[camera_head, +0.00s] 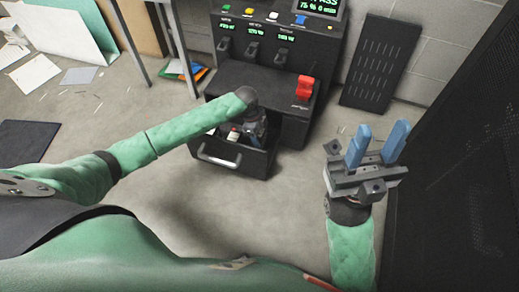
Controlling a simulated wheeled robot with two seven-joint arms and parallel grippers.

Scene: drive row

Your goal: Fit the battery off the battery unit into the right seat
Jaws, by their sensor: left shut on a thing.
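The battery unit (262,82) is a black cabinet with a lit screen (322,4) reading PASS and 75 %. Its front drawer (232,160) stands open with a pale handle. My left gripper (250,138) points down into the drawer. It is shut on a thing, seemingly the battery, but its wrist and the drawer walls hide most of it. A small white and red item (233,134) shows beside it in the drawer. My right gripper (378,145) is open and empty, its two blue fingers pointing up, to the right of the unit. I cannot make out the right seat.
Several dark slots with green displays (255,31) line the unit's panel. A red switch (304,88) stands on its ledge. A dark slotted panel (375,62) leans on the wall. A black mesh rack (465,170) bounds the right. The floor (200,210) before the drawer is clear.

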